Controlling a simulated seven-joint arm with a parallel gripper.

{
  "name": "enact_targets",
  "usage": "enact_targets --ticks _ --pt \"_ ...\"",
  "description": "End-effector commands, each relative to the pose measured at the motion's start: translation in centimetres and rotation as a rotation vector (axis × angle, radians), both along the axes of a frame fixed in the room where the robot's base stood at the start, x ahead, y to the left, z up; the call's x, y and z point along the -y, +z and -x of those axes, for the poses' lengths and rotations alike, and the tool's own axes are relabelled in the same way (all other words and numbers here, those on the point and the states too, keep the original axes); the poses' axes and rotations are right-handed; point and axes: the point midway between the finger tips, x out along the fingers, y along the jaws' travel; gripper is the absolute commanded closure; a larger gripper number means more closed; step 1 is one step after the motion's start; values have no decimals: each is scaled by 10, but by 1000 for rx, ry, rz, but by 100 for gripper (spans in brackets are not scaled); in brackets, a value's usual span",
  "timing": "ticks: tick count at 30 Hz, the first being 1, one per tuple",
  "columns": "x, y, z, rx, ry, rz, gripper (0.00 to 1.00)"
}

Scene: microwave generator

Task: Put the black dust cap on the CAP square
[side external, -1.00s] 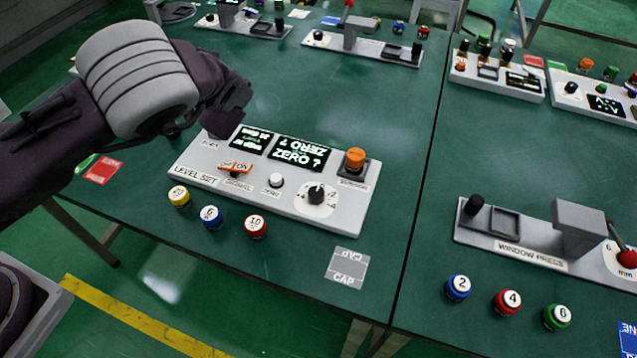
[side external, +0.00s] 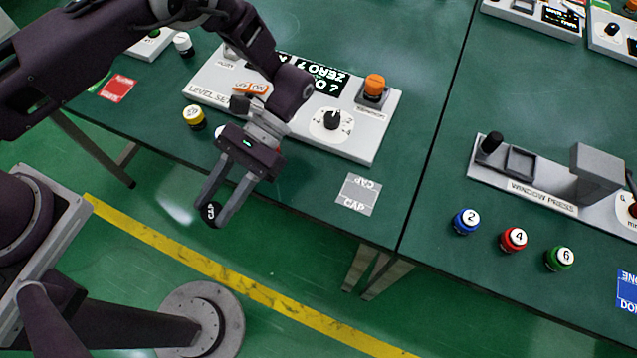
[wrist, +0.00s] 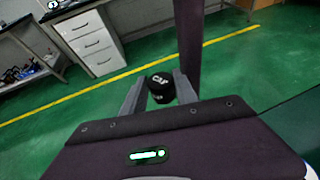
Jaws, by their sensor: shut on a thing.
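My gripper (side external: 219,213) is shut on the black dust cap (side external: 211,212), which carries white CAP lettering. In the side external view the cap sits between the fingertips, in front of the table's near edge, to the left of the CAP square. The wrist view also shows the cap (wrist: 161,87) between the two fingers. The grey CAP square (side external: 358,195) lies bare on the green table, near its front edge, right of my gripper. The square does not show in the wrist view.
The LEVEL SET panel (side external: 375,135) stands behind the square, with an orange button (side external: 374,87) and a black knob (side external: 332,119). Table around the square is clear.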

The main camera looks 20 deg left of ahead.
Motion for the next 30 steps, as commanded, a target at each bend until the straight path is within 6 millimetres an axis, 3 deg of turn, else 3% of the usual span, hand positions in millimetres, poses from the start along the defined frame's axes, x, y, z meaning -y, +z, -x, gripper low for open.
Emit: enact_targets --ticks 3,6,9,12,15,19,25,30 --pt "59 9 -10 -1 320 1 100" --pt "107 24 -33 1 598 0 100" --pt "146 41 -65 0 863 -2 100" --pt "172 57 -99 0 1095 -4 100" --pt "185 69 -128 1 1272 -6 100" --pt "191 73 -147 1 1386 -8 100" --pt "192 28 -151 1 1406 -9 100" --pt "192 6 -150 4 1404 -6 100"
